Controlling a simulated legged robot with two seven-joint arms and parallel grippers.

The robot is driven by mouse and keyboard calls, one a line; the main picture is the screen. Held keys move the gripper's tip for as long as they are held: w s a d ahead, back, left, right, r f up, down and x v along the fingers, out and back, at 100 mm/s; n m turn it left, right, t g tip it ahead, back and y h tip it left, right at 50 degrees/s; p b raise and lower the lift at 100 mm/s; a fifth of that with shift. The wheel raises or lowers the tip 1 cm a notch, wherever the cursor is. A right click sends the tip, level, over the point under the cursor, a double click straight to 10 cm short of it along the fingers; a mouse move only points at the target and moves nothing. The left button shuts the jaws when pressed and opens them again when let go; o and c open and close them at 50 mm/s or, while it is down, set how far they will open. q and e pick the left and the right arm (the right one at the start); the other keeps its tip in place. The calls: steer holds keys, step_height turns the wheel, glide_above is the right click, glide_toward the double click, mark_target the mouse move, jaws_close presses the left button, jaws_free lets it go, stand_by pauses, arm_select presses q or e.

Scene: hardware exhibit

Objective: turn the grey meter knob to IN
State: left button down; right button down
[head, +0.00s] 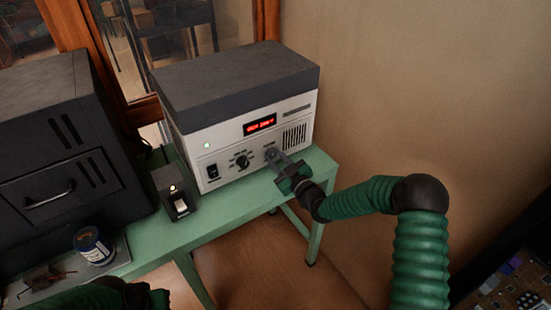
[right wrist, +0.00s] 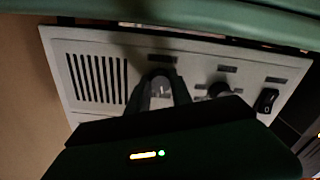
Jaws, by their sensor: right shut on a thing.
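The meter is a white-fronted box (head: 219,146) with a dark grey top, on a green bench. A red display (head: 260,125) is lit on its front. My right gripper (head: 276,158) reaches the lower right of this front and is shut on the grey knob (right wrist: 160,87). In the right wrist view, upside down, the two fingers stand on either side of the knob. The knob's labels are too small and dark to read, so its setting cannot be told. Part of my left arm shows at the bottom left of the head view; its gripper is not visible.
A black knob (head: 242,162) and a black rocker switch (head: 212,171) sit left of the grey knob. The wall is at the right.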

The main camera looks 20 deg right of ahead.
steer(key=shift+m, duration=0.3)
steer(key=m, duration=0.3)
steer(key=shift+m, duration=2.1)
steer(key=c, duration=1.1)
jaws_free()
steer(key=shift+c, duration=0.2)
